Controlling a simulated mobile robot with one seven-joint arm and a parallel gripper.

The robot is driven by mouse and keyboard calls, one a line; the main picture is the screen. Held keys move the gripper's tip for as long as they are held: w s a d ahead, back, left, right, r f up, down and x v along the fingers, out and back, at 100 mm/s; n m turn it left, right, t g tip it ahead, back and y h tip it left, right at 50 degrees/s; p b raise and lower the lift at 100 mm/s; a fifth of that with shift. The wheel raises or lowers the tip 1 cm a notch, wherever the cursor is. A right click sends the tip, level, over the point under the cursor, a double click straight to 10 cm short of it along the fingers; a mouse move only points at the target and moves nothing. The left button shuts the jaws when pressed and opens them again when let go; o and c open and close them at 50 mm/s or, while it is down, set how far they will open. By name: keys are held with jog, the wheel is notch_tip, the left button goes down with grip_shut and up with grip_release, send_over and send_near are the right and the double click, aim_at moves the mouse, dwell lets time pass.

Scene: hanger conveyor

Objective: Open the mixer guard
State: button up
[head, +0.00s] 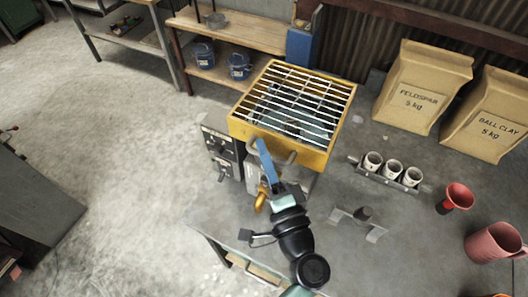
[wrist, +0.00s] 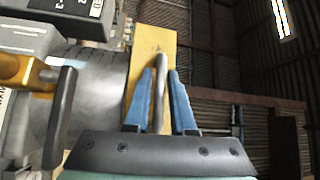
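The mixer guard (head: 292,100) is a yellow frame with pale metal bars. It lies flat over the top of the mixer (head: 265,178), so it is closed. A grey bar handle (head: 291,158) sticks out from the guard's yellow front edge; it also shows in the wrist view (wrist: 160,85), in front of the yellow frame (wrist: 155,45). My gripper (head: 264,147) is at the handle's left part. In the wrist view my gripper's blue fingers (wrist: 160,74) stand on either side of the handle bar, with narrow gaps beside it. Part of the handle is hidden behind the fingers in the head view.
A dark control box (head: 222,145) is on the mixer's left side, and an orange spout (head: 261,197) is below my gripper. A rack of white cups (head: 391,171), a red funnel (head: 457,197) and two paper bags (head: 422,87) stand to the right.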

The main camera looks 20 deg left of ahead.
grip_shut()
dwell(1.1)
